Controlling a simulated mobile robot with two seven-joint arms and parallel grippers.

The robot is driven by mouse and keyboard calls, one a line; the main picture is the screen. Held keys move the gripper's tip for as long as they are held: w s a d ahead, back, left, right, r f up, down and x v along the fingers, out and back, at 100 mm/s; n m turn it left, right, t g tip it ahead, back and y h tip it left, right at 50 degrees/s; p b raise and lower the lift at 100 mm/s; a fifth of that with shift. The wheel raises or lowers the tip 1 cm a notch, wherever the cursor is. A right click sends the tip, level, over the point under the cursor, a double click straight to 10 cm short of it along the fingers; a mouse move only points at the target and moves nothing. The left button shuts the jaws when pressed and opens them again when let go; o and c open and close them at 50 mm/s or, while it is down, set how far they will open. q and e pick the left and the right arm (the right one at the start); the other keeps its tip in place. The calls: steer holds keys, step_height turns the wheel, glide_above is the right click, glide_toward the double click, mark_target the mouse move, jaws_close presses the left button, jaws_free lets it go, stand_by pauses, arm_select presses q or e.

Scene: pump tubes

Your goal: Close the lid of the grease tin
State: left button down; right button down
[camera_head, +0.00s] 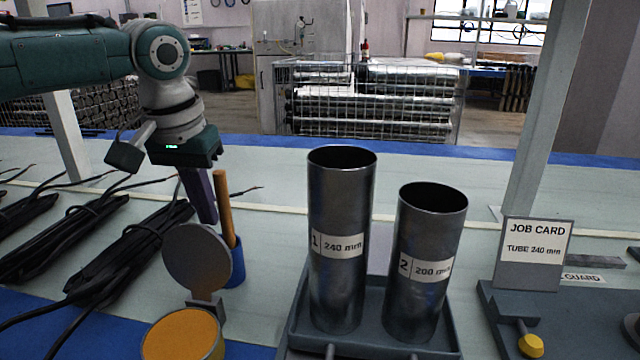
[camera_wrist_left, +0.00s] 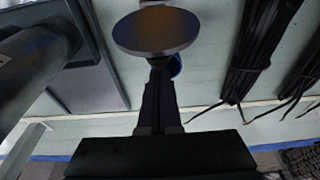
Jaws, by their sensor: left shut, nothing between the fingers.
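The grease tin (camera_head: 183,340) stands at the front of the table in the head view, open, with orange grease inside. Its round grey lid (camera_head: 197,258) stands upright on the hinge at the tin's far side; the lid also shows in the left wrist view (camera_wrist_left: 156,31). My left gripper (camera_head: 207,215) is shut and empty, pointing down just behind the lid. In the left wrist view its fingers (camera_wrist_left: 157,75) reach toward the lid; I cannot tell whether they touch it. My right gripper is not in view.
A blue cup (camera_head: 236,265) with a wooden handle (camera_head: 225,205) stands close right of the lid. Tubes 1 (camera_head: 338,285) and 2 (camera_head: 420,300) stand in a grey tray (camera_head: 300,318). Black cable bundles (camera_head: 130,245) lie at left. A job card (camera_head: 535,245) stands at right.

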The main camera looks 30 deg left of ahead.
arm_select(q)
steer(key=shift+x, duration=0.8)
